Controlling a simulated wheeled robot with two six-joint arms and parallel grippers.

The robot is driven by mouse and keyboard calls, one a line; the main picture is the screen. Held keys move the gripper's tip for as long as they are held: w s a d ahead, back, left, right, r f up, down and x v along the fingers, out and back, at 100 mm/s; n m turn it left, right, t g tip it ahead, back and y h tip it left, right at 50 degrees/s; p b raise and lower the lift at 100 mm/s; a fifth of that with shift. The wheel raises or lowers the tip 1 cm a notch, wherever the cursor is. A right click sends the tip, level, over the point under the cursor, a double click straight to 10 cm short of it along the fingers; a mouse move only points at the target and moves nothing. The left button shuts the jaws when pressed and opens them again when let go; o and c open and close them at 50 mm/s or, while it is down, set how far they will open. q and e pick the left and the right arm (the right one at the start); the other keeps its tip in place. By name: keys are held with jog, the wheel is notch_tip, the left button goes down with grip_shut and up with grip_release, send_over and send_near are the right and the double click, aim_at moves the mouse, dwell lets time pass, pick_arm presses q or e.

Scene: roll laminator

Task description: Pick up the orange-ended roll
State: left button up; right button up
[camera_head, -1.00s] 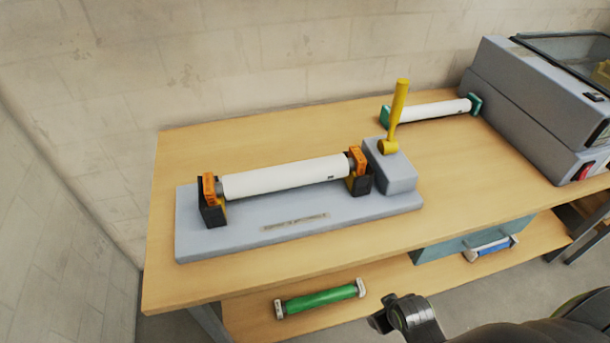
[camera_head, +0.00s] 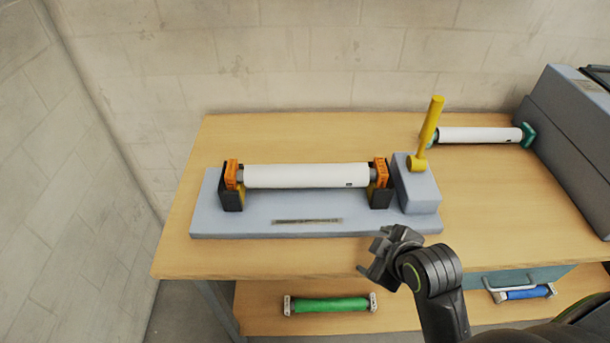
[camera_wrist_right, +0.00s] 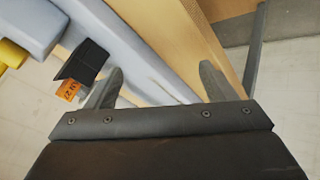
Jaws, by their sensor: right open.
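The orange-ended roll (camera_head: 306,176) is a white cylinder with orange end blocks. In the head view it lies level across two black holders (camera_head: 232,199) on a grey base plate (camera_head: 300,229). My right gripper (camera_head: 370,262) is in front of the plate's right part, near the table's front edge, apart from the roll. In the right wrist view its two fingers (camera_wrist_right: 160,88) are spread with nothing between them. An orange end block (camera_wrist_right: 69,91) and a dark holder show left of the fingers there. My left gripper is not in view.
A yellow lever (camera_head: 430,130) stands on a grey block right of the roll. A green-ended white roll (camera_head: 480,135) lies behind, beside a grey machine (camera_head: 575,130). A green roll (camera_head: 330,304) and a blue roll (camera_head: 528,292) are below the wooden tabletop (camera_head: 500,205).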

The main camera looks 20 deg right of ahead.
aim_at(311, 177)
jog(key=w+a+r+n+t+y, duration=0.2)
jog(key=w+a+r+n+t, duration=0.25)
jog(key=w+r+n, duration=0.55)
jog(key=shift+m+g, duration=0.45)
jog(key=shift+m, duration=0.25)
jog(key=x, duration=0.3)
jog(key=a+p+x, duration=0.1)
jog(key=x, duration=0.6)
jog(key=shift+a+p, duration=0.15)
jog(key=shift+p, duration=0.2)
jog(key=shift+w+a+f, duration=0.15)
jog(key=shift+w+a, duration=0.05)
jog(key=shift+w, duration=0.2)
jog(key=shift+w+a+f+p, duration=0.3)
jog(key=shift+w+f+p, duration=0.1)
jog(key=shift+w, duration=0.15)
jog(key=shift+w+a+f+p, duration=0.25)
jog(key=shift+w+f+p, duration=0.15)
jog(key=shift+w, duration=0.2)
jog(key=shift+w+f, duration=0.45)
jog(key=shift+w, duration=0.1)
jog(key=shift+a, duration=0.1)
jog(key=c, duration=1.6)
jog(key=shift+r, duration=0.15)
grip_shut()
